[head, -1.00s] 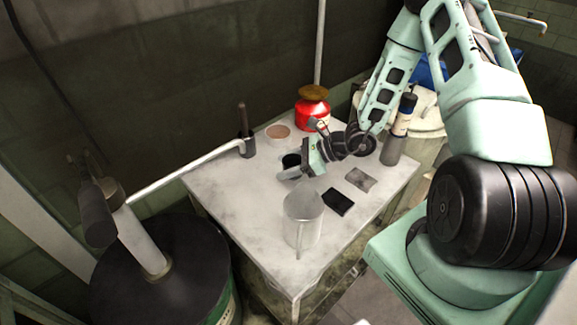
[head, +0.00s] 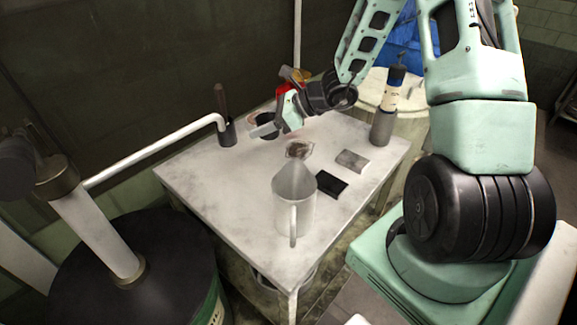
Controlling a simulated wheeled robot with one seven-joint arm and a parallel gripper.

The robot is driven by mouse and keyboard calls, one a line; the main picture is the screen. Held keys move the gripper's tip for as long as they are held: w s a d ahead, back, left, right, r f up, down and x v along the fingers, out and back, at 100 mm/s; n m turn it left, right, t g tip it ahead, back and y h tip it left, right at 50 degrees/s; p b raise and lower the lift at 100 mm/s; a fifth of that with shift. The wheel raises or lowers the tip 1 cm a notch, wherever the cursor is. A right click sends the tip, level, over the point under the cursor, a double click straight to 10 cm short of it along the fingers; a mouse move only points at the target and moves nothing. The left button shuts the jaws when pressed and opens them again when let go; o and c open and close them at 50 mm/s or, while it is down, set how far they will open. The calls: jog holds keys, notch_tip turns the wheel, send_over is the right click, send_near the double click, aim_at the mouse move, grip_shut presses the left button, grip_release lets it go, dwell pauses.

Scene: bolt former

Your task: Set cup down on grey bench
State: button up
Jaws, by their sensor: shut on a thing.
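The cup (head: 264,121) is small, pale on the outside with a dark inside. My gripper (head: 268,128) is shut on it from the right, over the back part of the grey bench (head: 215,180). The jaws and wrist cover part of the cup. I cannot tell whether its base touches the bench top.
A metal pitcher (head: 294,203) stands at the front. A black square (head: 330,184), a grey square (head: 351,161) and a dark-marked patch (head: 299,150) lie flat. A bottle (head: 384,122) stands right; a dark holder (head: 227,132) stands left. A red container (head: 282,91) is partly hidden. The left-middle top is clear.

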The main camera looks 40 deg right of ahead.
aim_at(262, 158)
jog(key=r+b, duration=0.1)
jog(key=b, duration=0.1)
jog(key=shift+w+a+m+b, duration=0.1)
jog(key=shift+a+m+b, duration=0.05)
jog(key=shift+m+b, duration=0.2)
jog(key=shift+a+r+t+h+b, duration=0.2)
jog(key=shift+r+t+h+b, duration=0.1)
jog(key=shift+r+b, duration=0.55)
notch_tip(262, 158, down, 10)
jog(key=shift+r+b, duration=0.1)
jog(key=shift+b, duration=1)
jog(key=shift+f, duration=0.25)
jog(key=o, duration=1)
jog(key=shift+r, duration=0.1)
